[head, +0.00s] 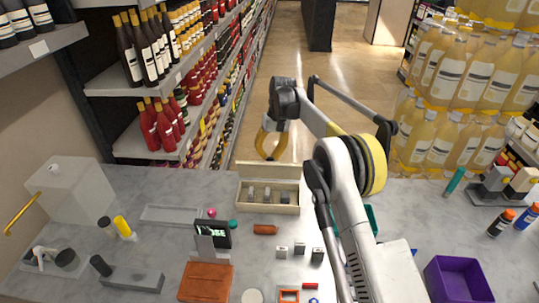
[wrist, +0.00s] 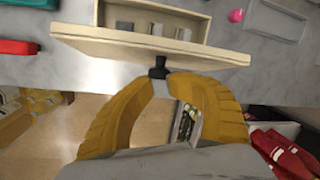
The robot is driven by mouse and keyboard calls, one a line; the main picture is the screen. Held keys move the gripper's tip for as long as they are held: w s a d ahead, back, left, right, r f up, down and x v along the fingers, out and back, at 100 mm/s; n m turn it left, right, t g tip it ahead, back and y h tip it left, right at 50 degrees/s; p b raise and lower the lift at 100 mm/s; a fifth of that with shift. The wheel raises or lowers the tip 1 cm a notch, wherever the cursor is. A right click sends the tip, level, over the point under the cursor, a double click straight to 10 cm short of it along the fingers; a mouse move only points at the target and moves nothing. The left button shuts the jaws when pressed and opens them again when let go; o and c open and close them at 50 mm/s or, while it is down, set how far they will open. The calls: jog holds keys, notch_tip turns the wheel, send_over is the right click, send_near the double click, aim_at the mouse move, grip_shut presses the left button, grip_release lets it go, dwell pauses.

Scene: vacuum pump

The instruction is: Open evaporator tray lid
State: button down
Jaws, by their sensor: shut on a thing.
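The evaporator tray (head: 269,207) is a pale wooden box near the back edge of the counter, with several grey blocks inside. Its lid (head: 264,171) stands raised along the tray's far side, so the compartments are uncovered. In the wrist view the lid (wrist: 150,45) is seen nearly edge-on, with a black knob (wrist: 158,68) on its outer face. My gripper (head: 270,157) is beyond the lid, fingers pointing down. In the wrist view its yellow fingers (wrist: 159,77) are shut on the knob. The knob is hidden in the head view.
A white box with a yellow bar (head: 75,190) stands at left. A grey shallow tray (head: 171,215), black display (head: 212,236) and orange block (head: 206,282) lie left of centre. A purple bin (head: 458,280) is at front right. Bottle shelves lie beyond the counter.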

jog(key=shift+w+d+f, duration=0.1)
jog(key=shift+d+f, duration=0.15)
jog(key=shift+d, duration=0.05)
jog(key=c, duration=1.6)
grip_release()
jog(key=o, duration=0.4)
jog(key=shift+w+d, duration=0.1)
jog(key=shift+o, duration=0.2)
notch_tip(320, 180, up, 7)
jog(key=w+d, duration=0.1)
jog(key=shift+w+r, duration=0.15)
jog(key=shift+r, duration=0.1)
